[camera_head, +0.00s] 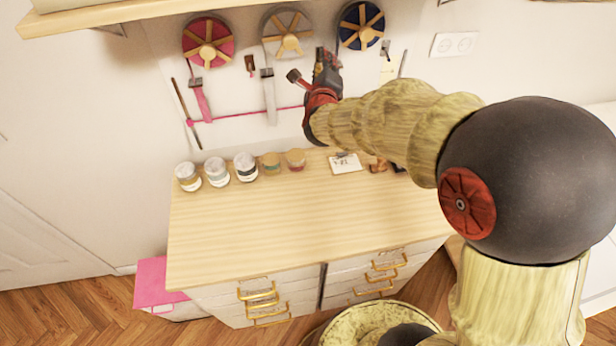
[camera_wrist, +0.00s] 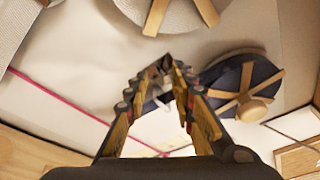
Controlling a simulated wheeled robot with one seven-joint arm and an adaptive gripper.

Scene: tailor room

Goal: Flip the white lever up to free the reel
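In the head view, the white-grey reel (camera_head: 288,33) hangs on the back wall between a pink reel (camera_head: 208,42) and a blue reel (camera_head: 362,25). My gripper (camera_head: 327,55) is at the wall just right of the white reel and hides its lever there. In the wrist view my gripper (camera_wrist: 166,68) has its fingertips close together. A small grey and dark piece (camera_wrist: 163,76), likely the lever, shows between them; whether they grip it cannot be told. The white reel (camera_wrist: 170,12) is at the top and the blue reel (camera_wrist: 238,88) at the right.
Small levers show beside the pink reel (camera_head: 250,66) and beside the blue reel (camera_head: 385,48). A wooden cabinet top (camera_head: 290,220) below is mostly clear, with several jars (camera_head: 217,172) along its back. A wall socket (camera_head: 454,44) is at the right.

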